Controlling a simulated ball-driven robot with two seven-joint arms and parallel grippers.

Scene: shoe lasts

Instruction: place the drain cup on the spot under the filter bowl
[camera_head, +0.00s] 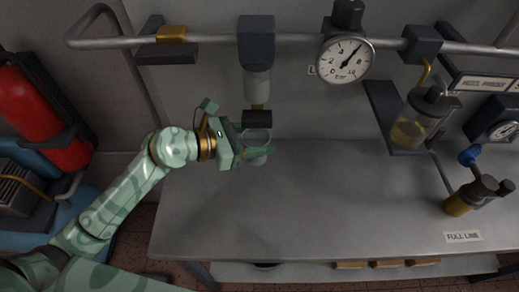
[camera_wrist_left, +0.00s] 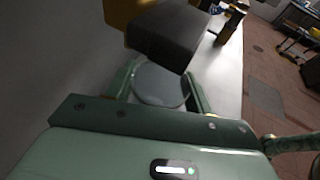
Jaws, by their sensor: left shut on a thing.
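The drain cup (camera_head: 257,137), a clear see-through cup, is between the fingers of my left gripper (camera_head: 258,153). The gripper is shut on it; in the left wrist view the cup's round top (camera_wrist_left: 160,84) shows between the two fingers (camera_wrist_left: 158,92). The filter bowl (camera_head: 258,84) hangs from the pipe, with a brass piece and a dark block (camera_head: 257,118) below it. The cup is just under this block in the head view. The block (camera_wrist_left: 168,35) also looms over the cup in the wrist view. The spot is not visible. My right gripper is not in view.
The grey bench (camera_head: 330,215) is clear in the middle. A dial gauge (camera_head: 346,58) is on the pipe. An oiler with yellow liquid (camera_head: 408,133) and a blue-knobbed valve (camera_head: 470,157) stand right. A red extinguisher (camera_head: 40,120) is at left.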

